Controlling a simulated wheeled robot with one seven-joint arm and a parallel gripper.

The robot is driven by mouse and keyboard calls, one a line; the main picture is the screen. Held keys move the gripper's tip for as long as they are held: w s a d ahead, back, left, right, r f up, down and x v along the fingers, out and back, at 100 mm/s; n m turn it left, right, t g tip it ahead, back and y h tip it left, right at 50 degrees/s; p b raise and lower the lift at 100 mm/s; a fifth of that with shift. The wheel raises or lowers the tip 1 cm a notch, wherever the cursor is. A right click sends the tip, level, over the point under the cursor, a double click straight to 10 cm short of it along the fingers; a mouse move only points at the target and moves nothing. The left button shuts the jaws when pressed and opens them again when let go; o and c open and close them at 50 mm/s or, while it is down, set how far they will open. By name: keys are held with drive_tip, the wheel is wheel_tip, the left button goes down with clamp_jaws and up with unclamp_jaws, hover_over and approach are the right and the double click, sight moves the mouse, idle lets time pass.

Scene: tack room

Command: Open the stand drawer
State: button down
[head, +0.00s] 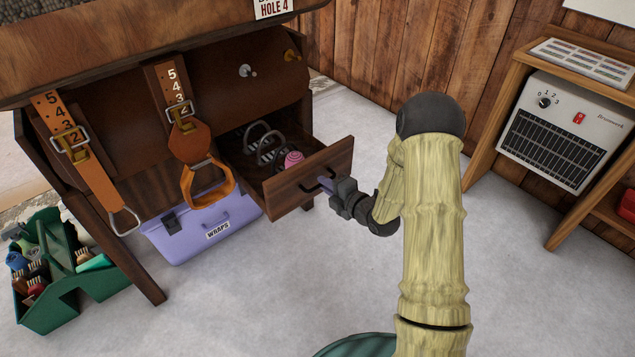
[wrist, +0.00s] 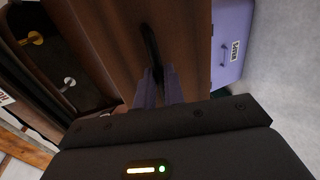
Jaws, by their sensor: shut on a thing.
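The stand drawer (head: 311,180) is pulled well out of the dark wooden stand (head: 110,100). Metal bits and a pink round thing (head: 293,159) lie inside it. My gripper (head: 326,186) is at the front of the drawer, shut on its dark handle (head: 310,188). In the wrist view, the fingers of my gripper (wrist: 158,84) close around the lower part of the handle (wrist: 150,45), against the brown drawer front (wrist: 185,40). The gripped part of the handle is hidden between the fingers.
A lilac box (head: 205,222) marked WRAPS stands on the floor under the stand. A green tote (head: 75,275) with brushes is at the left. Leather straps hang from the stand. A heater (head: 560,130) sits in a wooden shelf at the right. The floor in front is clear.

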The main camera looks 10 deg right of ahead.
drive_tip(key=shift+s+d, duration=0.45)
drive_tip(key=shift+s, duration=0.15)
drive_tip(key=c, duration=1.5)
unclamp_jaws()
drive_tip(key=p+v, duration=0.3)
drive_tip(key=v, duration=1.4)
drive_tip(key=shift+s, duration=0.2)
drive_tip(key=shift+w+r, duration=0.1)
